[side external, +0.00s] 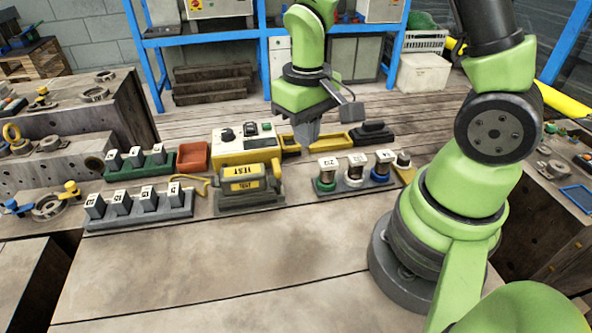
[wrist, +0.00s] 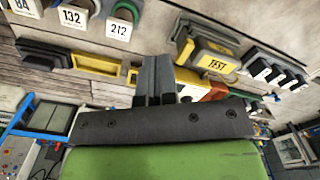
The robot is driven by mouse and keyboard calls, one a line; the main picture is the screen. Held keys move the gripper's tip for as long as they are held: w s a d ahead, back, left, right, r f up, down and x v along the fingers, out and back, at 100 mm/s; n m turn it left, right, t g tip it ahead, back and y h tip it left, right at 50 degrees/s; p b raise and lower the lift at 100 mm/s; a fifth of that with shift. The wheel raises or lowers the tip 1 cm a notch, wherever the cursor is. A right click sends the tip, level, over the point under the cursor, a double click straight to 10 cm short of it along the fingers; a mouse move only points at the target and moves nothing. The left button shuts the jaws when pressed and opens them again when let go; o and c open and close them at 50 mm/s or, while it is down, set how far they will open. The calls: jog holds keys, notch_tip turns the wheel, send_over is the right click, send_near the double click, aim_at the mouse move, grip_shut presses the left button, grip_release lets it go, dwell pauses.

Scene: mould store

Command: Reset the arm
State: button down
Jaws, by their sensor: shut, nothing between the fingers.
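My gripper (side external: 307,143) points down over the back of the workbench in the side view. Its fingers are together with nothing between them. They stand between the yellow tester (side external: 232,150) and the yellow tray (side external: 335,140), partly in front of the tray; I cannot tell whether they touch it. In the wrist view my gripper (wrist: 154,62) also shows its fingers side by side and empty. The yellow tray (wrist: 97,66) lies left of them there, and the grey case marked TEST (wrist: 215,60) lies to the right.
Numbered cylinders (side external: 355,165) stand right of the TEST case (side external: 248,187). Racks of numbered blocks (side external: 148,203) and a red bin (side external: 193,156) are on the left. A black block (side external: 373,132) lies beyond the cylinders. The bench front (side external: 230,265) is clear.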

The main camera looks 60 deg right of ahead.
jog(key=shift+r, duration=0.1)
jog(key=s+a+r+t, duration=0.1)
jog(key=s+r+t, duration=0.1)
jog(key=r, duration=0.3)
jog(key=s+a+r+t+y, duration=0.1)
jog(key=s+a+r+t, duration=0.1)
jog(key=s+r, duration=0.2)
jog(key=s+a+r+m+t+y, duration=0.1)
jog(key=s+r+t, duration=0.2)
jog(key=r, duration=0.5)
jog(key=shift+s+a+r, duration=0.2)
jog(key=shift+s+a, duration=0.05)
jog(key=shift+a, duration=0.05)
dwell(0.6)
